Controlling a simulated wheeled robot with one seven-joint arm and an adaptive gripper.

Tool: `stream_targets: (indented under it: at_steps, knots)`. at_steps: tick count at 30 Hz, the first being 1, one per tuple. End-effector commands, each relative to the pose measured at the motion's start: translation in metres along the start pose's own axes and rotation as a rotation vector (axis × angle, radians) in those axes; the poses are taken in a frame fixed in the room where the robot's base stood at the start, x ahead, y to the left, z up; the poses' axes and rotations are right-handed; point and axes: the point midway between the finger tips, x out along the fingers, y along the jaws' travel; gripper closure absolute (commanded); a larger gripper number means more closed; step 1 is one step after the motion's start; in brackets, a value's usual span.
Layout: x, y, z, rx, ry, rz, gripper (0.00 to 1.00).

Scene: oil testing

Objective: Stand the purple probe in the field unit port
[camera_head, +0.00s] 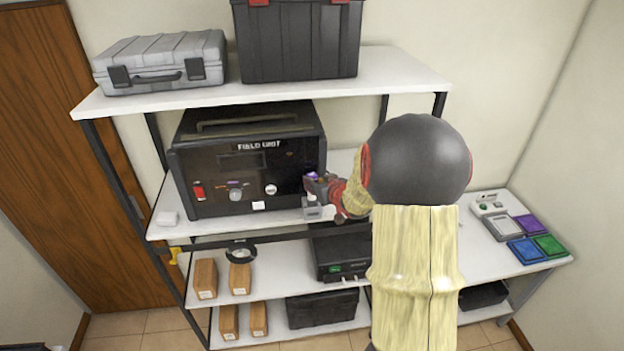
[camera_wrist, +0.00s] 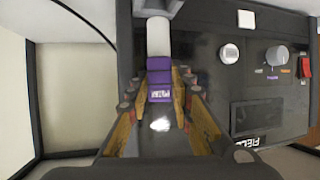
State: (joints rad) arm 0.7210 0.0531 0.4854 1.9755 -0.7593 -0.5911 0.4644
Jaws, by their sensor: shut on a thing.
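The black field unit (camera_head: 245,165) stands on the middle shelf, its front facing me; it also shows inverted in the wrist view (camera_wrist: 215,95). My gripper (camera_head: 318,183) is at the right end of its front. The purple probe (camera_wrist: 159,80) is between my finger tips (camera_wrist: 159,92), which are shut on it; a bit of purple shows in the head view (camera_head: 312,176). A pale cylinder (camera_wrist: 158,36) lies in line beyond the purple part. A small grey-white piece (camera_head: 312,210) shows just below my gripper. I cannot tell whether the probe touches it, or where the port is.
The unit's front has a white round part (camera_head: 271,189), a grey knob (camera_head: 235,190) and a red part (camera_head: 199,190). A shelf board with a grey case (camera_head: 160,65) and black crate (camera_head: 298,40) is overhead. Colored pads (camera_head: 528,250) lie on the right table.

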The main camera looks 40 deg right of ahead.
Motion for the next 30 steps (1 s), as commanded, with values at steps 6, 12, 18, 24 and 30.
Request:
stream_targets:
  at_steps: [6, 12, 18, 24, 30]
  knots:
    - [0.01, -0.001, 0.021, 0.0, 0.0, -0.001, 1.0]
    - [0.019, -0.001, 0.038, 0.001, 0.0, -0.001, 1.0]
    - [0.022, -0.001, 0.046, 0.001, 0.001, -0.001, 1.0]
    - [0.022, -0.001, 0.045, 0.0, 0.001, -0.001, 1.0]
    - [0.022, -0.001, 0.045, 0.0, 0.001, -0.001, 1.0]
